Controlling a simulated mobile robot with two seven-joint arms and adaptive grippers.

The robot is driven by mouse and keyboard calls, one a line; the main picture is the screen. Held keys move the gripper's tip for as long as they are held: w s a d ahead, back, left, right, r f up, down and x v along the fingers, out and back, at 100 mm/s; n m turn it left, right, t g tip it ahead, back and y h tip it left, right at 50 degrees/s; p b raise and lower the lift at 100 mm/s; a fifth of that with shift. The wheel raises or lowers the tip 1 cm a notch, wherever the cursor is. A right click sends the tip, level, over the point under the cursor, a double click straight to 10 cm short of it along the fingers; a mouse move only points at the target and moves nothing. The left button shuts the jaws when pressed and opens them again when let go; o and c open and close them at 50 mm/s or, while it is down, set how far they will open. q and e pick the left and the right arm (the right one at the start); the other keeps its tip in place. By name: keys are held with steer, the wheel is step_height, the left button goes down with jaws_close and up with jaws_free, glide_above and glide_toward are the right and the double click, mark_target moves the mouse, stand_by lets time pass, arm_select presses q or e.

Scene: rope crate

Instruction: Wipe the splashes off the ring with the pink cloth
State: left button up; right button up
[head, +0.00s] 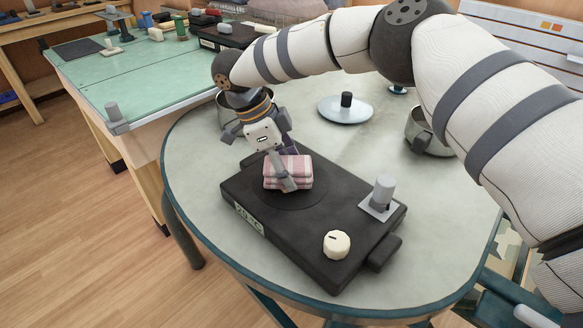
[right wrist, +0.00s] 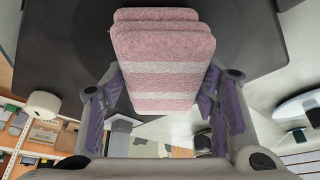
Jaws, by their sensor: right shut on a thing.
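The pink cloth (head: 301,166), folded with white stripes, is over the back part of the dark round ring (head: 298,199) on the black hot plate (head: 230,189). My right gripper (head: 288,173) is shut on the cloth from above. In the right wrist view the cloth (right wrist: 165,75) sits between the purple-padded fingers of my right gripper (right wrist: 163,110), with the ring (right wrist: 238,40) behind it. The cloth hides part of the ring. I cannot make out any splashes on the visible part. My left gripper is out of view.
A cream knob (head: 337,244) and a grey post on a square plate (head: 382,195) stand on the hot plate's right side. A lid (head: 345,110) and a metal pot (head: 428,137) are behind on the round table (head: 440,225). Another pot is partly behind my right gripper.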

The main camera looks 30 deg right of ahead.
mark_target(270, 164)
steer(key=shift+w+a+f+b, duration=0.2)
steer(key=shift+w+a+b, duration=0.2)
steer(key=shift+a, duration=0.3)
steer(key=shift+w+a+f+b, duration=0.25)
steer(key=shift+a+b, duration=0.1)
steer(key=shift+a, duration=0.3)
steer(key=shift+w+a+r, duration=0.1)
steer(key=shift+a+r, duration=0.05)
steer(key=shift+a, duration=0.15)
steer(key=shift+w+r, duration=0.15)
steer(key=shift+r, duration=0.75)
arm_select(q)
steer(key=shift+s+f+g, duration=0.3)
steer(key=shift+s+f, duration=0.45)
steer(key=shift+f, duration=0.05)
arm_select(e)
step_height(270, 164, up, 5)
steer(key=shift+r+p, duration=0.1)
steer(key=shift+p, duration=0.6)
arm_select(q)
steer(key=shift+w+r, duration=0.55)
